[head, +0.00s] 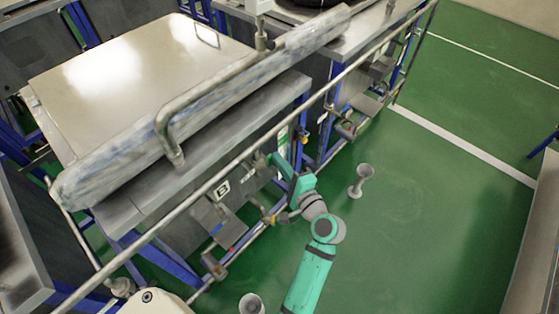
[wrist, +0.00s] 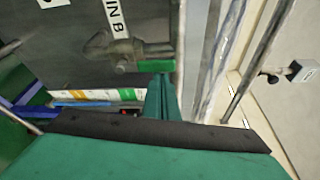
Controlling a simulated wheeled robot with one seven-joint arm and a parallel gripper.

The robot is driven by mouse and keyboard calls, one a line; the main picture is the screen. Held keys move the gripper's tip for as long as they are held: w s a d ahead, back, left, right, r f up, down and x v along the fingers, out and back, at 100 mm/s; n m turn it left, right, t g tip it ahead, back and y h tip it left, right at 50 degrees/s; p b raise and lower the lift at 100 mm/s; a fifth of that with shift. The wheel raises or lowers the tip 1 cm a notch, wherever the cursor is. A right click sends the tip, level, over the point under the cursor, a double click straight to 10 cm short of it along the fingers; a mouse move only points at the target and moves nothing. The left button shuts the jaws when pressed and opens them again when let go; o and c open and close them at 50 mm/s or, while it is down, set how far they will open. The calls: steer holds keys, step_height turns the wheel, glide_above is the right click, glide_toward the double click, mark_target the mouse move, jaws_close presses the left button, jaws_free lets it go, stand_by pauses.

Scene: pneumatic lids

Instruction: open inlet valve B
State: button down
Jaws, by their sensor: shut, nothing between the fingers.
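Inlet valve B (wrist: 122,47) shows in the wrist view as a dull metal fitting on a grey panel, just below a white label (wrist: 114,14) reading "IN B". A bar-like part of it runs to the right. My gripper (wrist: 163,84) is shut and empty, with its teal fingertips just below the right end of that bar in the picture. I cannot tell whether they touch. In the head view my gripper (head: 274,160) is at the machine's front, beyond the handrail. I cannot make out the valve clearly there.
A long metal handrail (head: 240,160) runs along the machine front near my arm. The large lidded machine (head: 140,70) stands left, with a "B" plate (head: 222,187) on its front. Pipes and pedals sit low. Green floor (head: 430,190) at right is mostly clear.

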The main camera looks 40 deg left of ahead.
steer(key=shift+s+a, duration=0.1)
steer(key=shift+s, duration=0.1)
steer(key=v, duration=1)
steer(key=shift+d, duration=0.45)
steer(key=s+d+f+m+t+h, duration=0.1)
steer(key=s+d+f+t+h, duration=0.3)
steer(key=d+f, duration=0.3)
steer(key=s+d+f+t+h, duration=0.1)
steer(key=s+d+f+h, duration=0.3)
steer(key=d+f+h, duration=0.25)
steer(key=s+d+n+t+h, duration=0.2)
steer(key=s+d+h, duration=0.2)
steer(key=s+d, duration=0.3)
steer(key=s+r+n+t+h, duration=0.1)
steer(key=s+r+n, duration=0.5)
steer(key=s+r, duration=0.2)
steer(key=shift+s+d+r, duration=0.3)
steer(key=shift+s+d, duration=0.1)
steer(key=shift+s, duration=0.55)
